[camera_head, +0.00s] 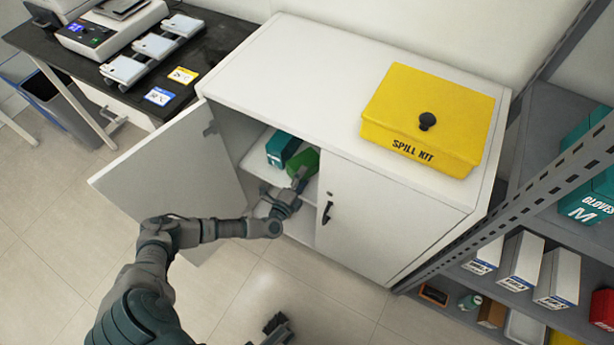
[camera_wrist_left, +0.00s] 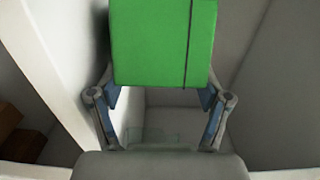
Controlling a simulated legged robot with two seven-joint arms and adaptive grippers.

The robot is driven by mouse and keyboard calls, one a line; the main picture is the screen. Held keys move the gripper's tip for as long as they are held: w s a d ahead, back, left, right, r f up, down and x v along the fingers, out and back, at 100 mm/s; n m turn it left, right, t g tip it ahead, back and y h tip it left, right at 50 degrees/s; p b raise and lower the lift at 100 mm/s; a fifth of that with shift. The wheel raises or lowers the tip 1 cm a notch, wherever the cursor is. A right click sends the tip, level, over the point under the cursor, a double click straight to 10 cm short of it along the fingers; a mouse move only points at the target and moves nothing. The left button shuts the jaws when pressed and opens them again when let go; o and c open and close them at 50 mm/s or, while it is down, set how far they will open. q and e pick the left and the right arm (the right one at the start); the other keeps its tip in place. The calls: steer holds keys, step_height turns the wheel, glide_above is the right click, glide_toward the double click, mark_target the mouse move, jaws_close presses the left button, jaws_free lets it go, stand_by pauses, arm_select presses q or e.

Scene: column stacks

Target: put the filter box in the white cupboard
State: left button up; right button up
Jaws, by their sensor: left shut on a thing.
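The white cupboard (camera_head: 271,66) stands in the middle with its left door (camera_head: 165,172) swung open and its right door (camera_head: 372,215) closed. My left gripper (camera_head: 300,177) reaches into the open side and is shut on a green box, seen in the head view (camera_head: 303,160) and large in the left wrist view (camera_wrist_left: 162,43). This appears to be the filter box; no label is readable. It is at the inner shelf (camera_head: 258,160), beside a teal box (camera_head: 282,147); whether it rests on the shelf is unclear. Part of my right gripper (camera_head: 275,325) shows at the bottom edge.
A yellow spill kit box (camera_head: 428,118) sits on the cupboard top. A grey shelf rack (camera_head: 540,205) with cartons stands close on the right. A dark bench (camera_head: 195,68) with instruments is at the left, with a bin (camera_head: 60,100) below. The floor in front is clear.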

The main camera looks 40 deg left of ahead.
arm_select(q)
steer(key=shift+r, duration=0.45)
steer(key=shift+f, duration=0.7)
steer(key=o, duration=1.4)
steer(key=shift+s+f, duration=0.1)
steer(key=shift+f, duration=0.05)
steer(key=shift+o, duration=0.2)
